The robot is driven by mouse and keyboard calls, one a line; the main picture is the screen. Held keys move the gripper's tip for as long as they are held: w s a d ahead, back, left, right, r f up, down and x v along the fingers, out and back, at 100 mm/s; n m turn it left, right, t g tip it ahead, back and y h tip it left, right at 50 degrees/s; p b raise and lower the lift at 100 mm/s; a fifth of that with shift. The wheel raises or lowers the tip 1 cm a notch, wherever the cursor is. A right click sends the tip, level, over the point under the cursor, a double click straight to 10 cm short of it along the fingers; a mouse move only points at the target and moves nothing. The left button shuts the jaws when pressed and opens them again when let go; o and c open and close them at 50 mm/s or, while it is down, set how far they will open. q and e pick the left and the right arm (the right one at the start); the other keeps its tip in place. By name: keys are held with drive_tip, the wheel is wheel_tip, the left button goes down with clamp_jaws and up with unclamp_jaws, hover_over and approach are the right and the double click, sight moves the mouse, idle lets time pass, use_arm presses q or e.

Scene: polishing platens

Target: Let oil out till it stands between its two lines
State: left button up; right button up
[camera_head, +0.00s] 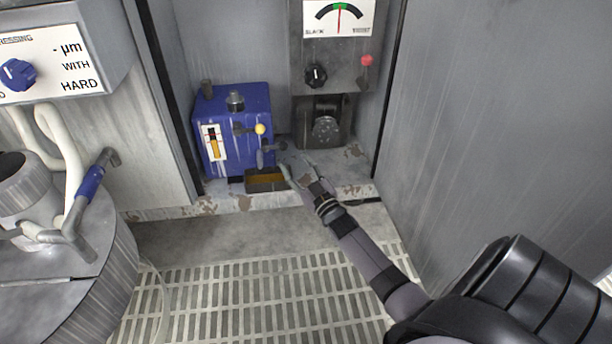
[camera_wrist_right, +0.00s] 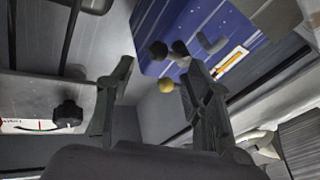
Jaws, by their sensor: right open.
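The blue oil tank (camera_head: 228,110) stands at the back of the recess. It also shows in the wrist view (camera_wrist_right: 205,25). On its front is a sight gauge (camera_head: 213,143) with an amber column; the wrist view shows the gauge too (camera_wrist_right: 232,62). The level against its lines is too small to read surely. A yellow-knobbed lever (camera_head: 260,129) and a dark tap handle (camera_head: 262,158) stick out from the tank. A tray (camera_head: 266,185) with amber liquid sits below. My right gripper (camera_head: 293,172) is open, empty, just right of the tap and tray. My left gripper is out of view.
Right of the tank is a grey unit with a dial (camera_head: 338,18), black knob (camera_head: 316,75) and red-tipped lever (camera_head: 366,62). Grey panels bound the recess on both sides. A drum machine (camera_head: 75,285) with a blue-handled lever (camera_head: 92,182) stands left. The grated floor is clear.

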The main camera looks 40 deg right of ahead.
drive_tip(key=v, duration=0.5)
drive_tip(key=shift+s, duration=0.3)
